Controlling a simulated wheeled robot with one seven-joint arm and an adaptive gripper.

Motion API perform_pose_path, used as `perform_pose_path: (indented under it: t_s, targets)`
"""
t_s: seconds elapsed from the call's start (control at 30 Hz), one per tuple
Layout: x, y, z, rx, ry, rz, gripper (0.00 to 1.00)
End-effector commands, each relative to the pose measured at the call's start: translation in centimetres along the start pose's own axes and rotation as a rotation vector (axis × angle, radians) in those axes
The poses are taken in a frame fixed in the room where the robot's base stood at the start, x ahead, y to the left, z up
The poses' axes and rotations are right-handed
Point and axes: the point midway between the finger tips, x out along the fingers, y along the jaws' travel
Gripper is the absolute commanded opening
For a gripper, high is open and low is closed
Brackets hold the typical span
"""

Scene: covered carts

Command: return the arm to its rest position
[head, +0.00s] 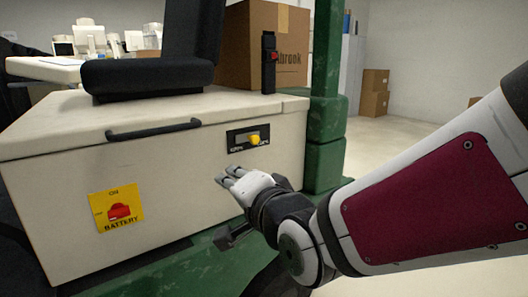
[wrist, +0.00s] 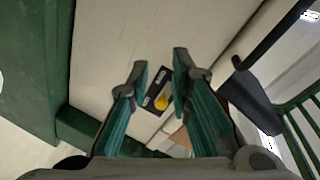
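My gripper (head: 226,177) is in front of the white cart's front face, below and slightly left of a small black panel with a yellow knob (head: 254,140). In the wrist view my gripper (wrist: 159,68) shows its two fingers apart with nothing held between them. The yellow knob (wrist: 162,102) shows in the gap between the fingers there, and they do not appear to touch it. My arm reaches in from the right side of the head view.
The white cart (head: 60,220) has a black handle (head: 153,130), a red battery switch (head: 119,212) on a yellow plate, and a black seat (head: 150,75) on top. A green post (head: 325,130) stands close behind my gripper. Open floor (head: 385,145) lies to the right, with cardboard boxes (head: 374,92) beyond.

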Motion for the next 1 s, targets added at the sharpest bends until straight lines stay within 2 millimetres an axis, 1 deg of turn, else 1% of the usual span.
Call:
perform_pose_path:
  t_s: [0.03,0.17,0.27,0.3,0.37,0.47,0.5,0.57,0.6,0.67,0.7,0.8,1.0]
  targets:
    - [-0.9,1.1,-1.1,-0.047,-0.003,0.064,0.20]
    - [-3.7,4.7,-2.5,-0.176,-0.058,0.251,0.20]
    - [-6.6,7.4,-3.4,-0.264,-0.117,0.389,0.20]
    - [-7.9,8.5,-3.7,-0.295,-0.146,0.443,0.20]
    - [-10.0,9.9,-3.9,-0.338,-0.194,0.521,0.20]
    - [-14.0,12.1,-4.2,-0.400,-0.285,0.642,0.20]
    - [-15.7,12.9,-4.1,-0.422,-0.328,0.688,0.20]
    - [-18.4,13.9,-4.0,-0.450,-0.395,0.752,0.20]
    - [-20.2,14.5,-3.8,-0.463,-0.441,0.792,0.20]
    - [-22.9,15.2,-3.4,-0.480,-0.511,0.844,0.20]
    - [-24.5,15.6,-3.1,-0.489,-0.559,0.873,0.20]
    - [-28.2,16.1,-2.3,-0.501,-0.664,0.929,0.20]
    - [-34.1,16.4,-0.6,-0.501,-0.842,0.993,0.20]
